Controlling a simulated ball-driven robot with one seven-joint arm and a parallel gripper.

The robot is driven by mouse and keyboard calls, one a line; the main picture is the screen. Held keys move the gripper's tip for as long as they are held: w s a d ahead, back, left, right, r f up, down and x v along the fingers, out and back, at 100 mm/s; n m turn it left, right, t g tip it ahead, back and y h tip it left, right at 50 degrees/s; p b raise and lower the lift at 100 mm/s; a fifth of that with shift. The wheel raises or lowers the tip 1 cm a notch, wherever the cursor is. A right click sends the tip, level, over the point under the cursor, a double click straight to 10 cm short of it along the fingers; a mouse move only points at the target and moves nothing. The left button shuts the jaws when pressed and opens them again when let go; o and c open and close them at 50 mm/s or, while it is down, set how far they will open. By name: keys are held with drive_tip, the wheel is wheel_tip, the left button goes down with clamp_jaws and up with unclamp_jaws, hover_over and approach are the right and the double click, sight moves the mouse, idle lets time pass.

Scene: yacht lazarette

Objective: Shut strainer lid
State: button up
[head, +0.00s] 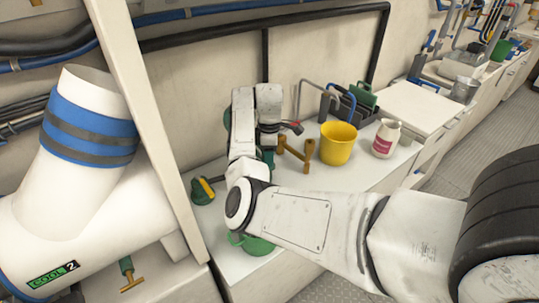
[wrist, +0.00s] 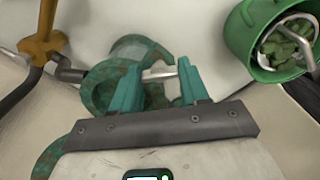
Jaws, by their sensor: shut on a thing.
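My gripper (wrist: 160,82) is in the wrist view, its teal fingers closed on a short metal bar. The bar belongs to a weathered green ring-like part (wrist: 133,50), which looks like the strainer lid. More of the same mottled green metal shows below and to the left, partly hidden by my gripper; it looks like the strainer body. I cannot tell how far the lid stands from shut. In the head view my arm hides most of the strainer, and only a little green (head: 268,157) shows below my wrist.
A green bucket (wrist: 247,50) with leafy green matter stands close on the right in the wrist view. A brass fitting (wrist: 42,42) with a dark pipe is at left. In the head view a yellow bucket (head: 338,145) and white bottle (head: 385,139) stand farther along the counter.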

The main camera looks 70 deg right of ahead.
drive_tip(key=shift+r+p, duration=0.2)
drive_tip(key=shift+p, duration=0.85)
clamp_jaws()
drive_tip(key=shift+f, duration=0.15)
drive_tip(key=o, duration=1.3)
unclamp_jaws()
wheel_tip(320, 180, up, 11)
drive_tip(key=shift+f, duration=0.1)
drive_tip(key=shift+s+f, duration=0.1)
